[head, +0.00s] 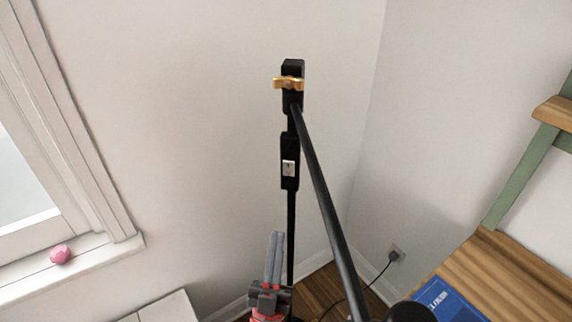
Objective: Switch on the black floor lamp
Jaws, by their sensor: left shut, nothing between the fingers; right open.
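The black floor lamp (291,215) stands upright near the room corner. Its pole carries a black box with a small white switch (289,168). Above that is a gold wing knob (288,83), and a thick black arm (325,205) slopes from there down to the lower right, toward the camera. My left gripper (276,236) points up at the bottom centre, its two grey fingers shut together and empty. Its tips appear below and slightly left of the switch, apart from it in the picture. The lamp's base is hidden. My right gripper is not in view.
A window sill (90,262) with a pink object (60,254) is at the left. A wooden desk (510,275) with a blue book (447,301) is at the lower right. A black cord runs to a wall outlet (394,254). Plain wall is behind the lamp.

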